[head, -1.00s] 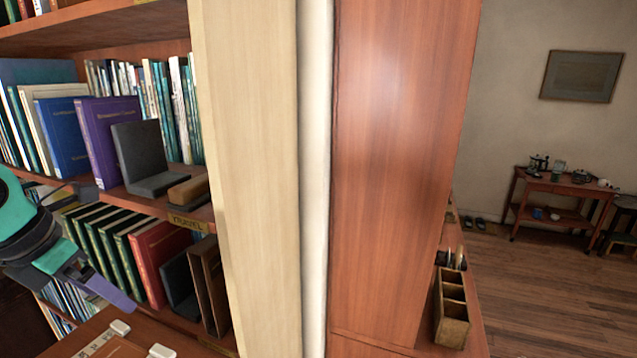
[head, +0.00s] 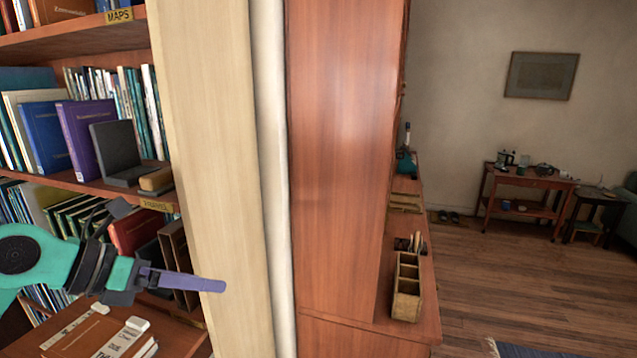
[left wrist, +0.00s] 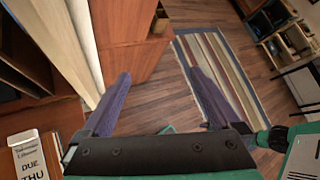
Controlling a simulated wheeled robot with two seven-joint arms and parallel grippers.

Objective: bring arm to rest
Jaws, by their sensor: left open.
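My left gripper (head: 215,285) comes in from the left in the head view, in front of the lower shelf and the pale end panel (head: 215,180). Its purple fingers point right. In the left wrist view the two fingers of the left gripper (left wrist: 160,85) stand wide apart with nothing between them, above the wooden floor and a striped rug (left wrist: 222,75). My right gripper is not in view.
A bookcase (head: 85,188) with books and a grey bookend (head: 118,155) fills the left. A wooden surface with books (head: 95,335) lies below my arm. A tall reddish panel (head: 345,150) stands mid-view. A side table (head: 525,180) stands far right, with open floor (head: 455,270) before it.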

